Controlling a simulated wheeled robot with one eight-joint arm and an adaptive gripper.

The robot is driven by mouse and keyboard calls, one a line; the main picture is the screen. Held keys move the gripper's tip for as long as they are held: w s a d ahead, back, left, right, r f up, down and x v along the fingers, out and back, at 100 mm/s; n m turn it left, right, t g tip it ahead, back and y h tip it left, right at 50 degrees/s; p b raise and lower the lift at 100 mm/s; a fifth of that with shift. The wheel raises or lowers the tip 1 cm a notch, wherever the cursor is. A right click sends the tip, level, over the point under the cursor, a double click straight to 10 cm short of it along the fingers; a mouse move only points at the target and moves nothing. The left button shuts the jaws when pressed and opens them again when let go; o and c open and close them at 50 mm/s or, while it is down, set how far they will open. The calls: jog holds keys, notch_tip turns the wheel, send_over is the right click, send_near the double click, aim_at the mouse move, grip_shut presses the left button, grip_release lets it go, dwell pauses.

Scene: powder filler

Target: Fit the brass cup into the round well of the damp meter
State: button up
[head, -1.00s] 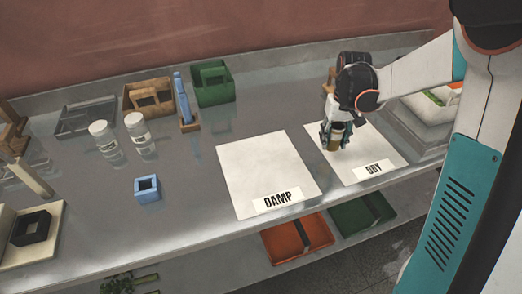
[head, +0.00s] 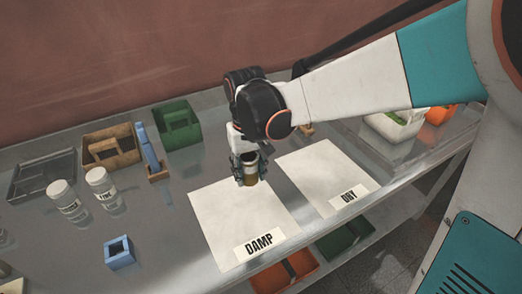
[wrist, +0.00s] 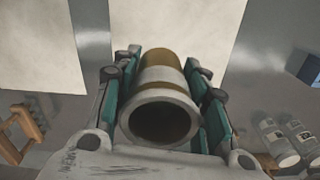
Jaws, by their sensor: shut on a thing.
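My gripper (head: 247,170) is shut on an open-mouthed, jar-like cylinder (head: 251,176), brass-brown with a pale band. In the wrist view the cylinder (wrist: 162,75) sits between both fingers, its round mouth facing the camera and dark inside. I cannot tell for certain that it is the brass cup. It is over the back part of the white sheet marked DAMP (head: 235,220); I cannot tell the height. No damp meter with a round well can be made out now.
The DRY sheet (head: 318,172) lies to the right, bare. Two white bottles (head: 103,186), a blue square block (head: 119,252), a brown box (head: 110,147), a green box (head: 177,124) and a blue upright piece on a wooden base (head: 151,155) stand left.

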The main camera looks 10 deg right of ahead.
aim_at(251, 210)
notch_tip(251, 210, down, 15)
jog(key=b, duration=0.4)
jog(key=shift+r, duration=0.2)
jog(key=shift+f, duration=0.1)
jog(key=shift+f, duration=0.15)
jog(key=o, duration=1)
jog(key=shift+o, duration=0.4)
